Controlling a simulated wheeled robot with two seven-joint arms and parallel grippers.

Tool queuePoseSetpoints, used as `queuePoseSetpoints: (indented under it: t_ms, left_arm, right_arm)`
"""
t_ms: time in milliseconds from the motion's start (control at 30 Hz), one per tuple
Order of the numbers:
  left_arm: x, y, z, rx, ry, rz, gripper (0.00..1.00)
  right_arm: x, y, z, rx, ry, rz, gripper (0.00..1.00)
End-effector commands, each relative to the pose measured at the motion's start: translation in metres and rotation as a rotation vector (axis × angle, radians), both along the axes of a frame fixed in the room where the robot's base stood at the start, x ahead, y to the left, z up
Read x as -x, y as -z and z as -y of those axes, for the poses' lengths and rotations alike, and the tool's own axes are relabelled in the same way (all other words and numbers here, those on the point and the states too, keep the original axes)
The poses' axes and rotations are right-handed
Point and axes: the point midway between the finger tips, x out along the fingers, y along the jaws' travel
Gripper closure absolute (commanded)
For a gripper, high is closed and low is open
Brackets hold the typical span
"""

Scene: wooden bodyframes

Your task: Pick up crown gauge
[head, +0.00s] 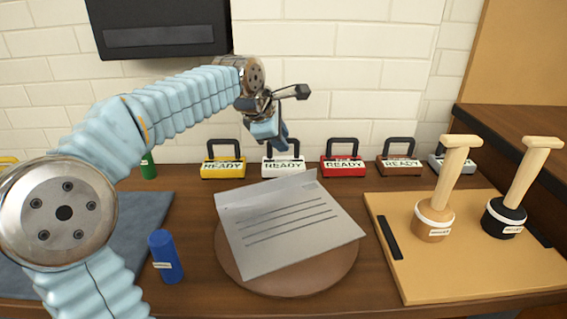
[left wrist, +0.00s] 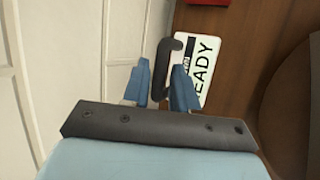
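My left gripper (head: 270,132) is at the white block (head: 284,166) marked READY, by the back wall, and hides part of its black handle. In the left wrist view my left gripper (left wrist: 160,82) has its two blue fingers apart, with the dark handle (left wrist: 164,62) of the white READY block (left wrist: 204,62) showing between them. I cannot tell whether they touch it. Nothing in view is legibly named crown gauge. Two T-handled wooden tools, one with a tan base (head: 435,218) and one with a black base (head: 503,216), stand upright at right. My right gripper is out of view.
Yellow (head: 223,168), red (head: 342,168), brown (head: 400,168) and grey-blue (head: 455,164) handled blocks share the back row. A paper sheet (head: 288,228) lies on a round brown board (head: 300,282). A blue cylinder (head: 165,257) stands left. A tan board (head: 450,272) lies under the tools.

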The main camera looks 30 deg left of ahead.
Motion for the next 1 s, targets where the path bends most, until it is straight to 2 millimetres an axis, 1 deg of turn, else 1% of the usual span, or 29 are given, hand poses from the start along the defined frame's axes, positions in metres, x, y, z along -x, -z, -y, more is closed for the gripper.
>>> queuePoseSetpoints:
  t_ms: [33, 133, 400, 567, 600, 1000]
  left_arm:
    - [-0.005, 0.006, 0.000, 0.001, -0.001, -0.002, 0.73]
    - [-0.011, 0.014, 0.000, 0.001, -0.001, 0.000, 0.73]
    - [-0.013, 0.017, 0.001, 0.000, -0.001, 0.001, 0.73]
    - [-0.013, 0.017, 0.001, 0.000, 0.000, 0.001, 0.97]
    - [-0.013, 0.017, 0.001, 0.000, 0.000, 0.001, 1.00]
    - [-0.013, 0.017, 0.001, 0.000, 0.000, 0.001, 1.00]
  right_arm:
    - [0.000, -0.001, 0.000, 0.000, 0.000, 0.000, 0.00]
    - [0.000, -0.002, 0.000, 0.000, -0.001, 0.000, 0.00]
    - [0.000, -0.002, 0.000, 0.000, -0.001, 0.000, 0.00]
    - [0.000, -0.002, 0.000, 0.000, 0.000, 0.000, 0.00]
    - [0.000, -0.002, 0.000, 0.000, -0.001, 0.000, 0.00]
    - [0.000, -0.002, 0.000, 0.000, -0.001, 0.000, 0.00]
